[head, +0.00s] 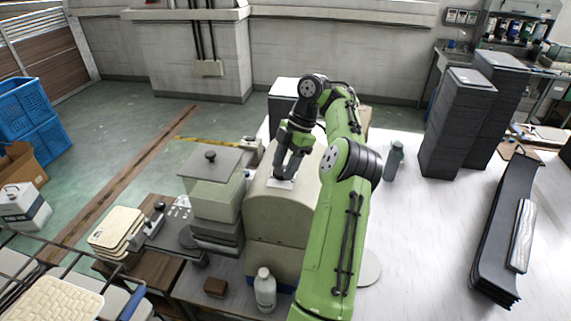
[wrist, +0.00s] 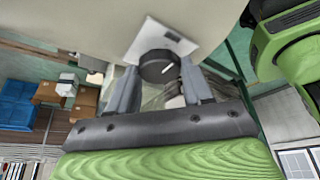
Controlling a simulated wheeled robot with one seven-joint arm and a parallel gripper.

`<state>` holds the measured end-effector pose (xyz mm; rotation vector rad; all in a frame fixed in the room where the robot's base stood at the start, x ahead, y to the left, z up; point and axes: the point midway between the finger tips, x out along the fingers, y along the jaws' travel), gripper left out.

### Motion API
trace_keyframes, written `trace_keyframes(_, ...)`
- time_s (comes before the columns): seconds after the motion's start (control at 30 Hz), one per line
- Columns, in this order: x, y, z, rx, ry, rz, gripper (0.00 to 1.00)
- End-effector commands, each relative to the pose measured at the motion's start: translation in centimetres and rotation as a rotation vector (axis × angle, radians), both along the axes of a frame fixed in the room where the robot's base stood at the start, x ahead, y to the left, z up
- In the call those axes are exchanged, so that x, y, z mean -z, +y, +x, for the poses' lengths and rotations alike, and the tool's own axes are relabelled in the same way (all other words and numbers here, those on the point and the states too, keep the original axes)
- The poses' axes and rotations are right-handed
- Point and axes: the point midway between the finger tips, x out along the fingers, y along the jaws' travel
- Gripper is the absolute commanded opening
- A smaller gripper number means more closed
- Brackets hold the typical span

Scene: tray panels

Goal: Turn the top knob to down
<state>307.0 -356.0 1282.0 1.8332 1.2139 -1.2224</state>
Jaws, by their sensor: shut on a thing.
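A dark round knob (wrist: 157,67) with a short white mark sits on a small white plate (wrist: 181,41) in the wrist view. The plate is fixed to a rounded beige housing (head: 262,215), and it also shows in the head view (head: 279,184). My gripper (wrist: 160,74) is shut on the knob, with one grey finger on each side of it. In the head view my gripper (head: 286,168) reaches down to the plate and hides the knob. The white mark slants across the knob's face. No second knob shows on this plate.
Grey stacked boxes with a knobbed lid (head: 210,157) stand left of the housing. A white bottle (head: 264,290) stands in front of it and a grey-green bottle (head: 394,160) to the right. Dark tray stacks (head: 455,125) stand further right, with bare white tabletop before them.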

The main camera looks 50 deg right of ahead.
Motion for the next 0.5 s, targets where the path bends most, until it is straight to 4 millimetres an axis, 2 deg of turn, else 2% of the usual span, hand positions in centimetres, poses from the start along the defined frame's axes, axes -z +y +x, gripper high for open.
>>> trace_keyframes(0.5, 0.24, 0.05, -0.02, -0.040, 0.006, 0.004, 0.20)
